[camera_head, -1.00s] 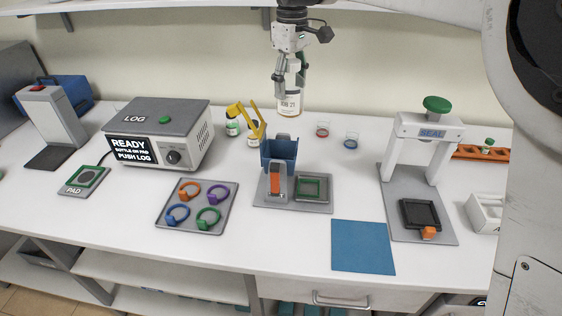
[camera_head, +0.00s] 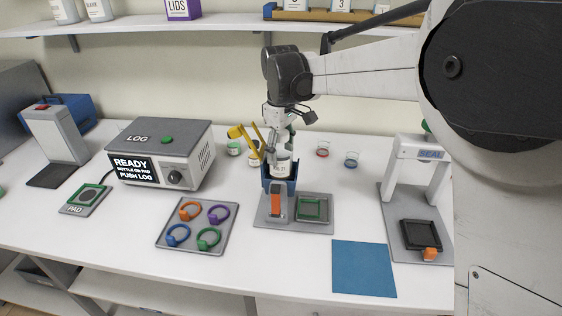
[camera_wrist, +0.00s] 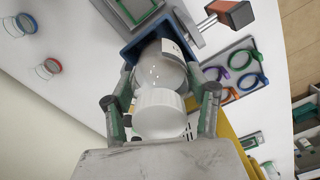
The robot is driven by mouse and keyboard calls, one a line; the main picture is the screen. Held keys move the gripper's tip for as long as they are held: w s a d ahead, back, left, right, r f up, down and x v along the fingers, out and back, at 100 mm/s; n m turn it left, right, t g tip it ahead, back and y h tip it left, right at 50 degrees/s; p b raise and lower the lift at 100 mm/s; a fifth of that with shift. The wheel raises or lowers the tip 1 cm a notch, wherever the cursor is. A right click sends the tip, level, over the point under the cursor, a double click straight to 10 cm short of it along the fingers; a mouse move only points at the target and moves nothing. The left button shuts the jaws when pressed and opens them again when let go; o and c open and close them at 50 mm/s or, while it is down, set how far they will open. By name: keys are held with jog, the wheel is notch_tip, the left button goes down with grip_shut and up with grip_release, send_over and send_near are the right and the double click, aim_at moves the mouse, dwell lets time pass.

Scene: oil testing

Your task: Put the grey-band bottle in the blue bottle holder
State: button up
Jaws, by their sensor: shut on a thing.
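The bottle (camera_head: 281,166) is white-capped and clear with a white label. It stands upright, its lower part inside the blue bottle holder (camera_head: 281,184) on a grey base. In the wrist view the bottle's cap and shoulder (camera_wrist: 160,105) sit between my fingers, and the blue holder's rim (camera_wrist: 128,50) surrounds its far end. My gripper (camera_head: 280,148) is shut on the bottle above the holder; it also shows in the wrist view (camera_wrist: 162,98). The bottle's band colour cannot be made out. The holder's floor is hidden.
An orange-handled clamp (camera_head: 276,200) and a green square frame (camera_head: 314,208) are beside the holder. A yellow lever tool (camera_head: 243,136) and small jars (camera_head: 234,148) stand close behind left. A tray of coloured rings (camera_head: 197,224) is at left, a blue mat (camera_head: 363,268) at front right.

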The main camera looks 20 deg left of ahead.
aim_at(281, 133)
jog(key=shift+f, duration=2)
jog(key=o, duration=1.3)
jog(key=shift+c, duration=0.2)
jog(key=shift+r, duration=0.1)
notch_tip(281, 133, up, 12)
jog(key=shift+f, duration=0.1)
